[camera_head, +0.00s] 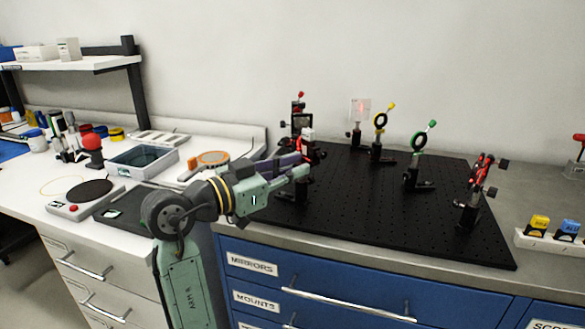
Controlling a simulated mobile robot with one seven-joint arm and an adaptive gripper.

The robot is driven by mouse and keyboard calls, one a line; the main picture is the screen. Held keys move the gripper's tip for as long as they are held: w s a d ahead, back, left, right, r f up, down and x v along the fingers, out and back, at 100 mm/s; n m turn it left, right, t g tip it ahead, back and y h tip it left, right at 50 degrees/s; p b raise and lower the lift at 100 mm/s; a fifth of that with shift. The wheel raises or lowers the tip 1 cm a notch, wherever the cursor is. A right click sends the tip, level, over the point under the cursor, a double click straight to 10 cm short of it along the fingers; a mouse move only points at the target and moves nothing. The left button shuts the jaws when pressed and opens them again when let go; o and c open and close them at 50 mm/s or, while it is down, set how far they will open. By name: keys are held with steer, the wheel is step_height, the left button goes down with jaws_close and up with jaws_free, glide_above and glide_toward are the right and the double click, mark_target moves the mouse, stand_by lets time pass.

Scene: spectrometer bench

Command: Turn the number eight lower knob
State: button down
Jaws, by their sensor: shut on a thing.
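My gripper (304,165) reaches in from the left over the near-left part of the black breadboard (370,215). Its fingertips are at a dark optic mount, whose red and black upper part (307,137) shows just above and behind them. The gripper is shut on a small part of this mount, taken as the lower knob; the fingers hide the knob itself. The mount's black post and base (294,192) show below the fingers. No number eight can be read, and I cannot tell whether the knob is turned.
Behind stands another red and black mount (299,103). The board's front middle is clear.

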stand_by(0.3)
steer(key=c, duration=1.6)
jaws_free()
steer(key=shift+a, duration=0.1)
steer(key=v, duration=1.2)
steer(key=shift+s, duration=0.1)
